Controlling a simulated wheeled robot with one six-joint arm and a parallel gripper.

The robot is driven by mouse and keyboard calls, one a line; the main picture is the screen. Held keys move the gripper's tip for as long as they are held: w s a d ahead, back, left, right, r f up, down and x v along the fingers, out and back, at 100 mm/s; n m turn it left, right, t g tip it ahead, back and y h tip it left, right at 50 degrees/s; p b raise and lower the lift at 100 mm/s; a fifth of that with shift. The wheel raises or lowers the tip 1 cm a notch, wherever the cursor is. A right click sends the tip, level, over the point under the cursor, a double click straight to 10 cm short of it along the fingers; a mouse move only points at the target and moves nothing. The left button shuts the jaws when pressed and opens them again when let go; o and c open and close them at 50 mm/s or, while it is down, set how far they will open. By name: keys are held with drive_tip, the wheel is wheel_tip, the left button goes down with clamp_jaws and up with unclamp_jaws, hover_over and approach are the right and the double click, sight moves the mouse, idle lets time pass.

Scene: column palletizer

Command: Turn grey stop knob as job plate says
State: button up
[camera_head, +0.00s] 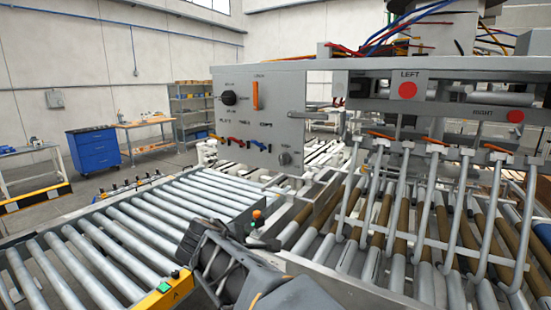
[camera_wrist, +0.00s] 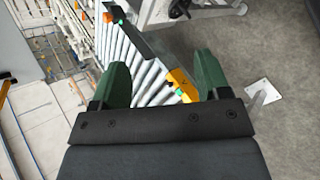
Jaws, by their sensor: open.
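A grey panel (camera_head: 300,100) stands at the middle of the head view. A small grey knob (camera_head: 284,158) is low on its right side, with a label above it too small to read. A larger black knob (camera_head: 229,98) is at its upper left. No job plate can be made out with readable instructions. My gripper (camera_wrist: 161,63) shows in the wrist view with two green fingers spread apart and nothing between them. It points down over the roller conveyor (camera_wrist: 150,75), away from the panel. The grey knob cannot be made out in the wrist view.
Signs LEFT (camera_head: 409,85) and RIGHT (camera_head: 492,115) hang above slanted metal arms at right. A roller conveyor (camera_head: 150,230) fills the lower left. Open floor lies beyond it.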

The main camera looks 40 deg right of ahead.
drive_tip(key=w+d+r+n+h, duration=0.3)
drive_tip(key=d+r+n+h, duration=0.15)
drive_tip(key=d+r, duration=0.2)
drive_tip(key=n+h+p, duration=0.2)
drive_tip(key=n+h, duration=0.2)
drive_tip(key=n, duration=0.2)
approach(281, 161)
drive_tip(key=shift+t, duration=0.3)
drive_tip(key=p+x, duration=0.3)
drive_tip(key=x, duration=0.5)
drive_tip(key=shift+s+d+r, duration=0.1)
drive_tip(key=shift+d+r, duration=0.05)
drive_tip(key=shift+d, duration=0.15)
drive_tip(key=shift+p+x, duration=0.45)
drive_tip(key=shift+x, duration=0.55)
drive_tip(key=c, duration=0.9)
